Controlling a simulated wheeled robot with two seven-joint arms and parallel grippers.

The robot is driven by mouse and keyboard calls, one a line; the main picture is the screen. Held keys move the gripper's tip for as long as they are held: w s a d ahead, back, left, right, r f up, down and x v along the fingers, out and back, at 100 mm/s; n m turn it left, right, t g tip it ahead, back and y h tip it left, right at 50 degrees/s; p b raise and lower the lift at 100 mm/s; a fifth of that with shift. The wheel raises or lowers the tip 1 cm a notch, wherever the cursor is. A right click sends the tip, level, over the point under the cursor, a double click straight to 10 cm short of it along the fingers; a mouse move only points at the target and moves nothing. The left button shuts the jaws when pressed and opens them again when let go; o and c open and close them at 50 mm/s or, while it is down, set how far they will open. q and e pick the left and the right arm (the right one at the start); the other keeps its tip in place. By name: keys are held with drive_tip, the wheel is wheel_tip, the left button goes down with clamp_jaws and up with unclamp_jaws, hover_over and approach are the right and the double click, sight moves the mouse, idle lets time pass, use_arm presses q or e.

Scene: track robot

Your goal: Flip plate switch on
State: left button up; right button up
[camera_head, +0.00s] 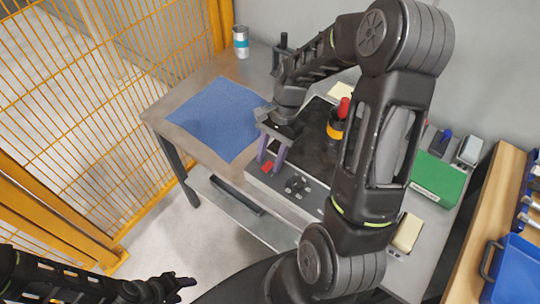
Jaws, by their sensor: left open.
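The plate, a hot-plate-like device with a dark top (312,142) and pale front panel, stands on the metal table. A small red switch (267,168) is at the left end of its front, and a dark knob (297,185) is further right. My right gripper (269,166) points down at this left end, its two purple fingers apart and the red switch showing between their tips. I cannot tell if they touch it, or which way the switch is set. My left gripper (180,283) is low at the bottom left, open and empty, away from the table.
A red-topped bottle (337,122) stands by the plate, partly behind my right arm. A blue cloth (218,118) lies to the left, with a can (241,42) behind it. A green box (438,177) is at right. Yellow fencing (85,110) closes the left side.

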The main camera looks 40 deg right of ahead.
clamp_jaws()
idle(0.3)
idle(0.3)
